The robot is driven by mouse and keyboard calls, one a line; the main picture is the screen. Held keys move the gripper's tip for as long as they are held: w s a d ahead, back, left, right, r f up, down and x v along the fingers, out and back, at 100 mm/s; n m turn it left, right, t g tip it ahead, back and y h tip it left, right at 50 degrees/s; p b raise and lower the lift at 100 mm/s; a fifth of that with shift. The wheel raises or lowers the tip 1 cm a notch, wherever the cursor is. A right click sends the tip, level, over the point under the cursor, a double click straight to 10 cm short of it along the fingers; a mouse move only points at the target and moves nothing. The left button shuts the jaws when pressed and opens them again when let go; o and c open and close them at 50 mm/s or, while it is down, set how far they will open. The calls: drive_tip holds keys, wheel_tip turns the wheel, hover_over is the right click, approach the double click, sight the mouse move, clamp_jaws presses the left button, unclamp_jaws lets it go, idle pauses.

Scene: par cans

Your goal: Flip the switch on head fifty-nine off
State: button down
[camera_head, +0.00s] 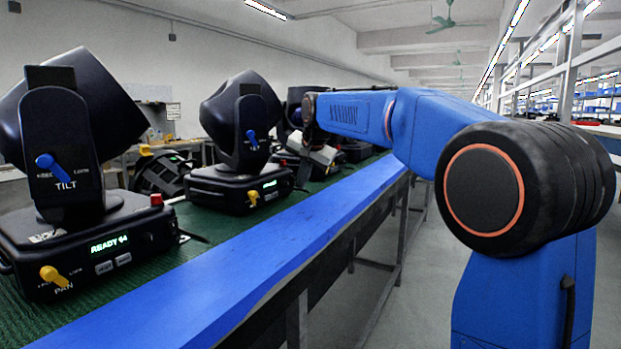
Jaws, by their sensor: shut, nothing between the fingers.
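Several black moving heads stand in a row on a green-topped bench. The second head (238,120) has a lit display (270,184) too small to read. A third head (298,98) is mostly hidden behind my arm. I cannot tell which is head fifty-nine, and I cannot make out a power switch. My gripper (297,141) is small and partly hidden, shut and empty, by the third head; contact cannot be told.
Blue tilt levers (54,168), yellow pan levers (54,276) and red buttons (156,199) stick out from the heads. A dark ribbed object (160,174) lies behind the row. The bench's blue front edge (250,250) is bare. The aisle floor (400,290) at right is clear.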

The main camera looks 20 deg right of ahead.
drive_tip(key=shift+w+a, duration=0.3)
drive_tip(key=shift+w+a+f, duration=0.1)
drive_tip(key=shift+a+f, duration=0.05)
idle(0.4)
drive_tip(key=shift+r, duration=0.2)
drive_tip(key=shift+r, duration=0.7)
